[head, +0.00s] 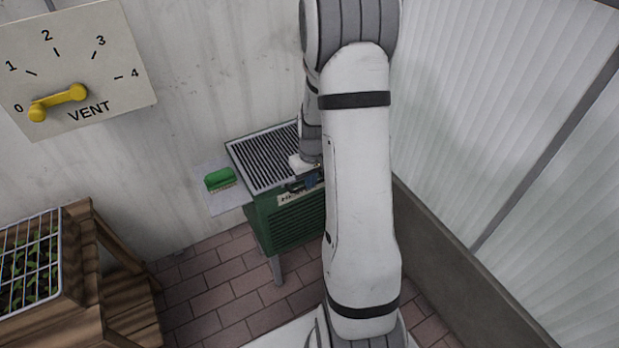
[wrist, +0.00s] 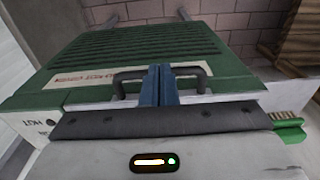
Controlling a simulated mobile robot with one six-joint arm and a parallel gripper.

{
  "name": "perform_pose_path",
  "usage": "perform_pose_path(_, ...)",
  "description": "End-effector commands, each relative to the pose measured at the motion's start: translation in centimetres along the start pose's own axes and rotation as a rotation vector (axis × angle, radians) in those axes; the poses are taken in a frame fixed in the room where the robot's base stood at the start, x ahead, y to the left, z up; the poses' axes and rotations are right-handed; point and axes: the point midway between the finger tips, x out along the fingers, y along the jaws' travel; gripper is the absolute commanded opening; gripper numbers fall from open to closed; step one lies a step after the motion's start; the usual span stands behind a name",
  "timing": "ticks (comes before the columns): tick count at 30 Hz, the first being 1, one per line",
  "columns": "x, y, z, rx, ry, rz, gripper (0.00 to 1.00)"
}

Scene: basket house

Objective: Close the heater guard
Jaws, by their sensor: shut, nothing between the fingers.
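The heater (head: 285,215) is a green box with a louvered front, a pale label strip and legs. It also shows in the wrist view (wrist: 140,48). The heater guard (head: 262,160), a grille of dark slats in a pale frame, looks flat over the heater's top; any small gap under it cannot be made out. My gripper (head: 311,182) is at the top front edge, partly hidden by my arm. In the wrist view its blue fingers (wrist: 158,86) are shut and empty, in front of the middle of a dark bar handle (wrist: 127,76); contact is unclear.
A green brush (head: 219,179) lies on a pale sheet or shelf (head: 228,201) left of the heater. A wooden bench (head: 118,290) with a seedling tray (head: 30,262) stands lower left. A vent dial (head: 75,75) is on the wall. A translucent wall (head: 480,110) bounds the right.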

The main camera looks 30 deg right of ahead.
Motion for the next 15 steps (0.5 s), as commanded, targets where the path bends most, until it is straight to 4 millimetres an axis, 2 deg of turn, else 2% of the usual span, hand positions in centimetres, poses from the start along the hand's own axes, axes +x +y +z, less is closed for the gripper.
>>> perform_pose_path(1,-1.8,0.0,-0.1,0.0,0.008,0.003,0.0)
perform_pose_path(3,-3.6,0.0,-0.2,0.0,0.015,0.006,0.0)
perform_pose_path(15,-11.6,0.1,0.7,0.002,0.023,0.009,0.0)
